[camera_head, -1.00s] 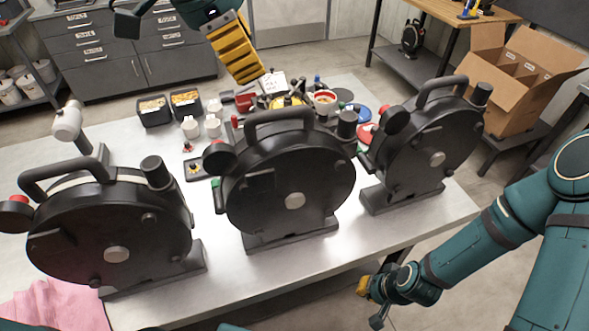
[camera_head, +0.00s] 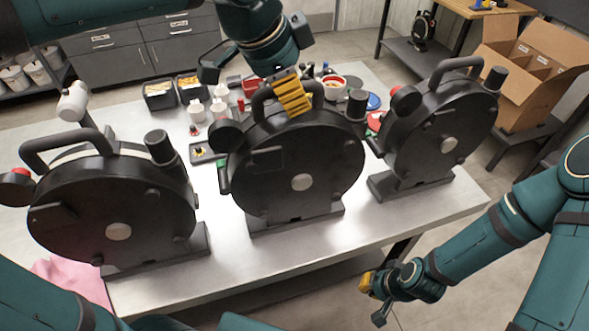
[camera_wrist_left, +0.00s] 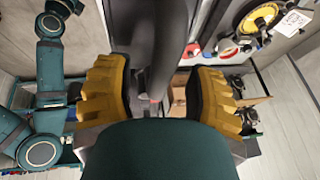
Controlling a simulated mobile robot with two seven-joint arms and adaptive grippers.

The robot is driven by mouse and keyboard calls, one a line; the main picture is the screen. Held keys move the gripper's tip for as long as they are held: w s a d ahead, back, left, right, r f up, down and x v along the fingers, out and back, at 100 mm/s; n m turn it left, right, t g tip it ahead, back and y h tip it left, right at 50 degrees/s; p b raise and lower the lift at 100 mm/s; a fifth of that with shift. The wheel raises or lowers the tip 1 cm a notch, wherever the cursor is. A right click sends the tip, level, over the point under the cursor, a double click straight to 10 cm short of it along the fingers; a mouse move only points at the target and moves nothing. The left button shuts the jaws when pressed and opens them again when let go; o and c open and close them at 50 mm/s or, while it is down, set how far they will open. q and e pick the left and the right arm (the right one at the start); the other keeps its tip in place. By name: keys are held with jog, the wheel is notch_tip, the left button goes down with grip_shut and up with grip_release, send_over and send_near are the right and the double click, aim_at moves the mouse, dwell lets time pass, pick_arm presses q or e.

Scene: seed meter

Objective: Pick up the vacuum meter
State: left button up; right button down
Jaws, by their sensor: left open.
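Three black disc-shaped seed meters with top handles stand upright on feet along the metal table: left (camera_head: 85,215), middle (camera_head: 270,190) and right (camera_head: 420,140). The pictures do not label which one is the vacuum meter. My left gripper (camera_head: 293,93) is at the middle meter's arched handle (camera_head: 262,100), its yellow fingers pointing down. In the left wrist view, that gripper (camera_wrist_left: 158,95) is open, with a dark bar of the handle (camera_wrist_left: 168,50) between its fingers. Contact cannot be seen. My right gripper (camera_head: 368,285) hangs low beyond the table's front right edge; its opening is unclear.
Small bins (camera_head: 160,96), white bottles (camera_head: 219,108), and a small tray (camera_head: 203,152) lie behind the meters. A cardboard box (camera_head: 525,80) stands on a rack at the back right. A pink cloth (camera_head: 72,282) is at the front left. The table's front strip (camera_head: 330,240) is clear.

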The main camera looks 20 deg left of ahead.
pick_arm(q)
jog(key=shift+w+f, duration=0.1)
jog(key=shift+f, duration=0.2)
grip_shut()
jog(key=shift+r, duration=0.15)
